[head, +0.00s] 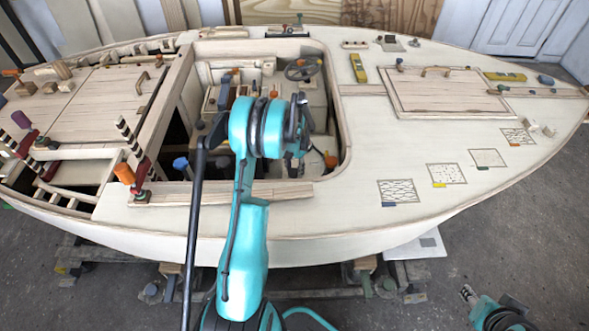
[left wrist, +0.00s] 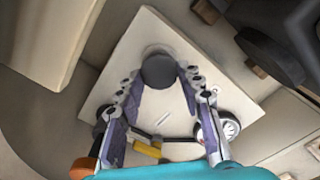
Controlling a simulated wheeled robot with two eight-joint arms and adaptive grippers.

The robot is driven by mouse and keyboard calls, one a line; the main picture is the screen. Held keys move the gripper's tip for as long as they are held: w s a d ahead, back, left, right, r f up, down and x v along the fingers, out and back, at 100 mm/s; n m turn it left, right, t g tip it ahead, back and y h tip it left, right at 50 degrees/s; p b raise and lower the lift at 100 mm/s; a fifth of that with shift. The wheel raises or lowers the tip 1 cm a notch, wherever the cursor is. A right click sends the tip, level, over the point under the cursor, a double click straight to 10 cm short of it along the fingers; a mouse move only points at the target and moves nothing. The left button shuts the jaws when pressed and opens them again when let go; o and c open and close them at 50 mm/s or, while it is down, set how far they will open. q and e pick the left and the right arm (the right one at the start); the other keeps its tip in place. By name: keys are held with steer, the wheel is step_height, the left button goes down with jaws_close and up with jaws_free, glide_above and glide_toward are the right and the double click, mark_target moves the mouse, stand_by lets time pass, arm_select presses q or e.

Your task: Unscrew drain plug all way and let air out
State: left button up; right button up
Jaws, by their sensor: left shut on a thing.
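The drain plug (left wrist: 158,70) appears to be the dark round knob on a pale square plate (left wrist: 150,32) in the left wrist view. My left gripper (left wrist: 160,76) has its two fingers on either side of the knob, shut on it. In the head view my left arm reaches into the open cockpit of the hull, and the arm hides the plug and fingertips. My right gripper (head: 468,293) is low at the right in the head view, beside the hull over the floor, too small to tell its opening.
A gauge with a white dial (left wrist: 229,130) and a yellow-handled part (left wrist: 147,148) sit close to the fingers. A dark round part (left wrist: 268,55) stands at the upper right. The cockpit has a steering wheel (head: 303,70) and a raised rim. The deck right of it holds a hatch (head: 445,95).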

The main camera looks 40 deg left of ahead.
mark_target(294, 172)
arm_select(q)
steer(key=n, duration=0.5)
steer(key=shift+a, duration=0.1)
steer(key=shift+n, duration=0.3)
stand_by(0.4)
steer(key=o, duration=1.2)
steer(key=shift+c, duration=0.2)
step_height(294, 172, up, 12)
